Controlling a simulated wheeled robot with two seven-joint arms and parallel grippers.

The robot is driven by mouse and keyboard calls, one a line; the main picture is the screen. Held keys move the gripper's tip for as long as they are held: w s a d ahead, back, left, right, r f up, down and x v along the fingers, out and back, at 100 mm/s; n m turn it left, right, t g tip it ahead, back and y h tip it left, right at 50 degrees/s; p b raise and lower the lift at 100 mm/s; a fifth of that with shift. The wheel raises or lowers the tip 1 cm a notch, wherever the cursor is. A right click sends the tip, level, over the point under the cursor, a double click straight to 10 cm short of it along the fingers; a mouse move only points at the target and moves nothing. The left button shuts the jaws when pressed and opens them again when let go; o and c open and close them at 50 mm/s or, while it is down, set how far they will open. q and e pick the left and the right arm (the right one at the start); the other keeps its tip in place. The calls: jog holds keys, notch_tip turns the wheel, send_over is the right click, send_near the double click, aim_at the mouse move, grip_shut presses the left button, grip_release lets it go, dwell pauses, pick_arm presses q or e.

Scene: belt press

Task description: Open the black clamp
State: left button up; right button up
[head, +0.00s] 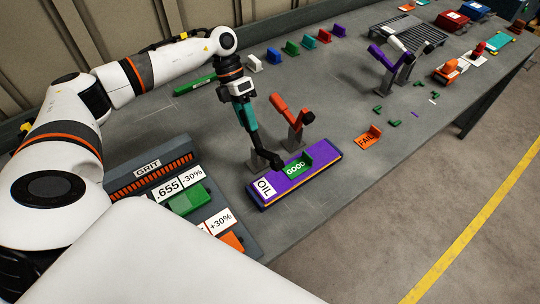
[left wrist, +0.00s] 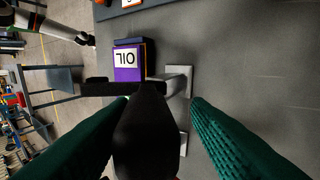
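The black clamp (head: 263,152) stands at the back edge of the purple OIL block (head: 265,188). Its arm reaches down to the block, and its tip looks to be at or just above the block's back edge. In the left wrist view its black handle (left wrist: 145,130) fills the middle, with a black bar (left wrist: 110,88) beyond it towards the block. My left gripper (head: 247,122) has its teal fingers on both sides of the handle. In the left wrist view the fingers (left wrist: 160,105) are apart, and a gap shows between the right finger and the handle.
A red clamp (head: 292,109) with a raised arm stands close to the right of my left gripper. A green GOOD piece (head: 298,165) sits on the purple block. The GRIT rack (head: 150,172) is at front left. An orange tag (head: 368,136) lies to the right.

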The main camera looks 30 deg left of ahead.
pick_arm(q)
jog(key=a+f+b, duration=0.1)
jog(key=w+a+f+b, duration=0.1)
jog(key=shift+a+f+b, duration=0.15)
jog(key=shift+a+b, duration=0.1)
jog(key=shift+b, duration=0.05)
dwell(0.5)
dwell(0.6)
jog(key=p+v, duration=0.3)
jog(key=v, duration=0.4)
dwell(0.4)
dwell(0.5)
